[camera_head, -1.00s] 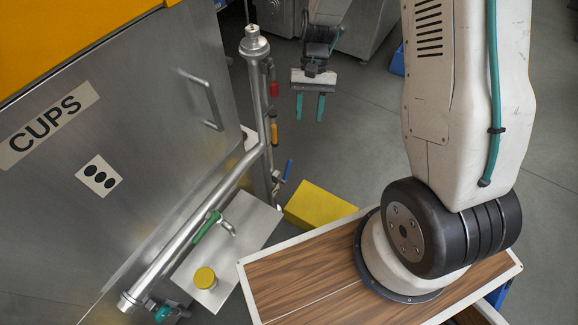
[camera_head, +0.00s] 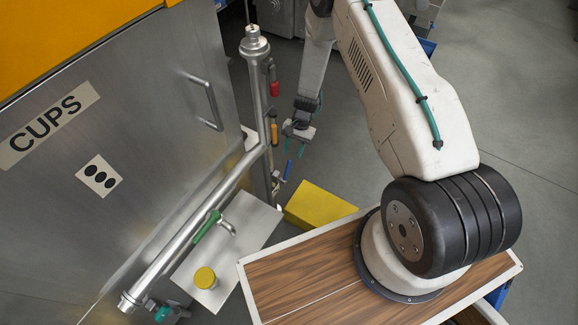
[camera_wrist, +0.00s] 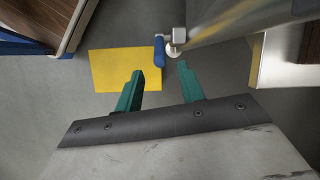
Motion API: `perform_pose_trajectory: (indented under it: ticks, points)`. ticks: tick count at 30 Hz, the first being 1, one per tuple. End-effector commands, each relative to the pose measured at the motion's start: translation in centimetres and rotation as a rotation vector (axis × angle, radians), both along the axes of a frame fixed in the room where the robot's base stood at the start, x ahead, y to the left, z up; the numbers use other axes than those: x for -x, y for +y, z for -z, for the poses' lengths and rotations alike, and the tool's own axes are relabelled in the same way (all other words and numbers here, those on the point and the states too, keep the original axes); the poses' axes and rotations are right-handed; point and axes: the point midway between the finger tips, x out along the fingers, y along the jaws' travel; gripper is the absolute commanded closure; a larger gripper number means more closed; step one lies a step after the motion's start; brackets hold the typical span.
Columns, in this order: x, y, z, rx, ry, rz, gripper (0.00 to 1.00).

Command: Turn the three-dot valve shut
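A blue lever handle (camera_head: 288,170) sits low on the upright pipe (camera_head: 262,110). In the wrist view the blue handle (camera_wrist: 159,50) lies just beyond my fingertips, beside a pale fitting (camera_wrist: 178,38). My gripper (camera_head: 293,148) is open, its teal fingers apart and empty; it also shows in the wrist view (camera_wrist: 160,70). Other handles are red (camera_head: 275,89), orange (camera_head: 274,133), green (camera_head: 207,226) and teal (camera_head: 163,312). A white plate with dark dots (camera_head: 99,176) is on the cabinet. I see no dot marking by the valves.
A steel cabinet (camera_head: 150,120) marked CUPS, with a bar handle (camera_head: 205,100), stands left. A yellow block (camera_head: 318,206) is on the floor below the gripper, and also in the wrist view (camera_wrist: 122,68). A metal plate (camera_head: 262,215) carries a yellow-topped cylinder (camera_head: 205,278).

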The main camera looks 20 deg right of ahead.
Motion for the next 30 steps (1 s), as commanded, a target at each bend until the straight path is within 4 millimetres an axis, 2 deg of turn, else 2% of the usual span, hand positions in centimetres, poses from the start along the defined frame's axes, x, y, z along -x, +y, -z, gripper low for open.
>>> perform_pose_trajectory:
  ticks: [1, 6, 12, 18, 25, 29, 30]
  points:
    - [0.4, 0.4, 1.1, -0.001, 0.003, -0.001, 0.61]
    - [1.1, 1.5, 4.2, 0.0, 0.002, -0.002, 0.61]
    - [1.7, 2.4, 6.7, -0.001, 0.002, -0.004, 0.61]
    - [1.8, 2.7, 7.5, 0.0, 0.001, -0.002, 0.61]
    - [1.8, 2.7, 7.5, 0.0, 0.0, -0.002, 0.61]
    - [1.8, 2.7, 7.5, 0.0, 0.001, -0.002, 0.97]
    - [1.8, 2.7, 7.5, 0.0, 0.001, -0.002, 1.0]
